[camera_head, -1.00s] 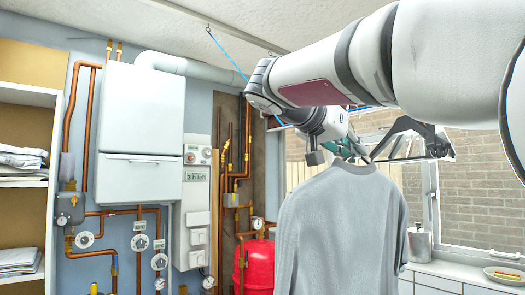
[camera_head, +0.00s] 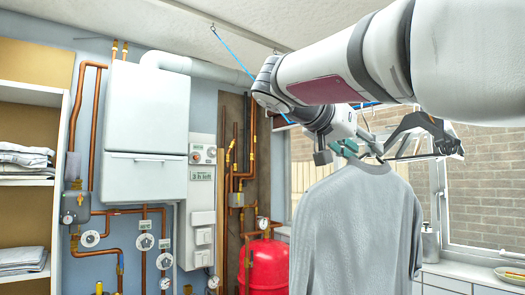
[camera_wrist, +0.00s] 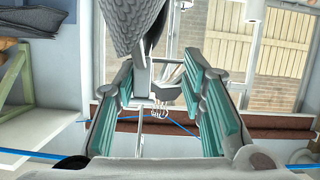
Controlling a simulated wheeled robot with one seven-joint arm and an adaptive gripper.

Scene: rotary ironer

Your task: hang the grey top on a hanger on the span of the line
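The grey top (camera_head: 350,230) hangs upright, its collar just below my gripper in the head view. In the wrist view its grey cloth (camera_wrist: 130,25) shows at the top. A grey hanger (camera_wrist: 166,94) shows between my fingers. My gripper (camera_wrist: 160,85) is open, its teal pads standing well apart on both sides of the hanger. The blue line (camera_head: 234,57) runs from the ceiling down behind my wrist. It also shows low in the wrist view (camera_wrist: 180,125). Whether the hanger's hook bears on the line is hidden.
A white boiler (camera_head: 147,110) with copper pipes and gauges stands on the left wall. A shelf with folded cloths (camera_head: 22,160) is at the far left. A red tank (camera_head: 267,268) stands left of the top. A window and a counter (camera_head: 450,275) are at right.

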